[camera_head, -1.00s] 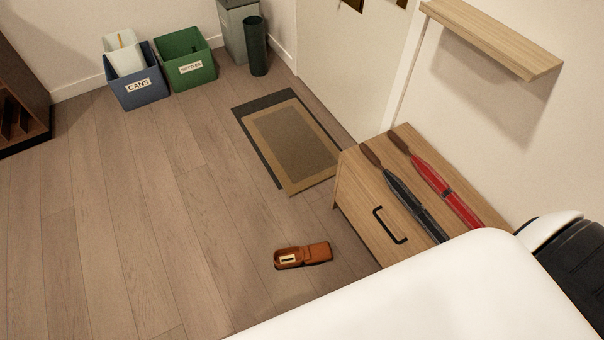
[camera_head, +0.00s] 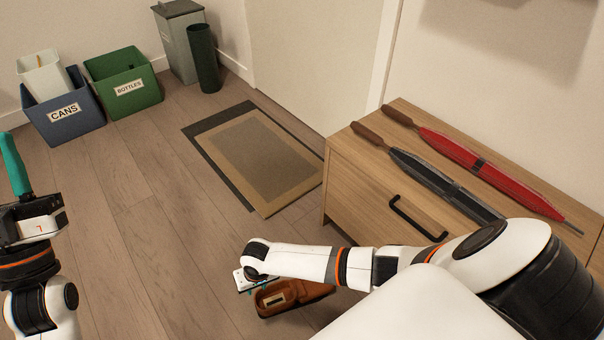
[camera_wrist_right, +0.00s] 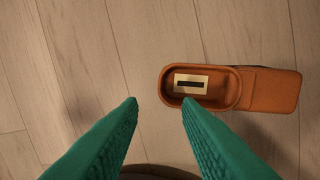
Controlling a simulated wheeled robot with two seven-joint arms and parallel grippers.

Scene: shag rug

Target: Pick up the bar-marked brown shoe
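The brown shoe (camera_head: 312,291) lies on the wooden floor in front of the drawer cabinet. A cream label with a dark bar sits inside its opening. In the right wrist view the shoe (camera_wrist_right: 265,90) lies right of centre, with its opening just beyond the right-hand fingertip. My right gripper (camera_wrist_right: 160,101) has its two green fingers apart with nothing between them. In the head view its fingers are mostly hidden by my arm near the shoe's left end. My left gripper (camera_head: 16,165) is at the left edge, away from the shoe; only one teal finger shape shows clearly.
The cabinet (camera_head: 352,195) bears a black umbrella (camera_head: 440,182) and a red umbrella (camera_head: 480,158). A doormat (camera_head: 262,160) lies beyond the shoe. A blue cans bin (camera_head: 65,125), a green bottles bin (camera_head: 125,90) and a grey bin (camera_head: 182,45) stand at the back. Floor left of the shoe is clear.

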